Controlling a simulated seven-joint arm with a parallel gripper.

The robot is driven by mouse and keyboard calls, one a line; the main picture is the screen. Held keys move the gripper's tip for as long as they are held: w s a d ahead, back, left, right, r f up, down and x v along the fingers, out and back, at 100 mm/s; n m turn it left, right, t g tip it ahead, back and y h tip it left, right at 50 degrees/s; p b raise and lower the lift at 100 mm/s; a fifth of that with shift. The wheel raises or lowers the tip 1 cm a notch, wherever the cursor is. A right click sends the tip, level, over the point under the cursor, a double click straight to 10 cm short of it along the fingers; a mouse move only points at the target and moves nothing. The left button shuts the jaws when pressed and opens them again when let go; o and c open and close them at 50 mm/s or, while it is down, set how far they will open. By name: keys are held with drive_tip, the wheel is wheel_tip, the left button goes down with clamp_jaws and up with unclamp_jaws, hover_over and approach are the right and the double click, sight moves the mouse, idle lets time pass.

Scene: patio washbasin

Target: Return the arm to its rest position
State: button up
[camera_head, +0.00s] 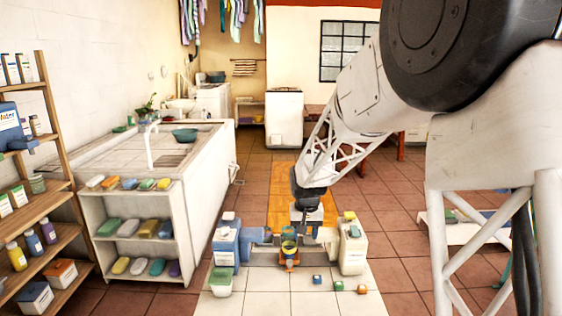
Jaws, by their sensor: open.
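My arm comes in from the upper right and reaches down to the middle of the view. My gripper (306,228) hangs at its end, below the dark wrist joint. It is open and appears empty, though its fingertips are small and hard to make out. It is above the pale tiled floor strip, between a blue container on the left (227,244) and a white container on the right (353,248). A small orange stand with a green and yellow cup (289,250) is just below and left of it. I cannot tell whether the gripper touches anything.
The white washbasin counter (178,152), with shelves of soaps and sponges, stands at left. A wooden rack (52,125) with bottles and boxes is at far left. Several small blocks (339,286) lie on the front tiles. A low white platform (458,231) is at right.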

drive_tip(key=s+d+r, duration=0.3)
drive_tip(key=s+r, duration=0.1)
drive_tip(key=s, duration=0.6)
drive_tip(key=s+d+r+t, duration=0.1)
drive_tip(key=s+d+r, duration=0.3)
drive_tip(key=s, duration=0.6)
drive_tip(key=s+d+r, duration=0.2)
drive_tip(key=s+r, duration=0.3)
drive_tip(key=s, duration=0.6)
drive_tip(key=s+d+f+t, duration=0.1)
drive_tip(key=s+d, duration=0.1)
drive_tip(key=s, duration=1)
drive_tip(key=shift+f, duration=0.3)
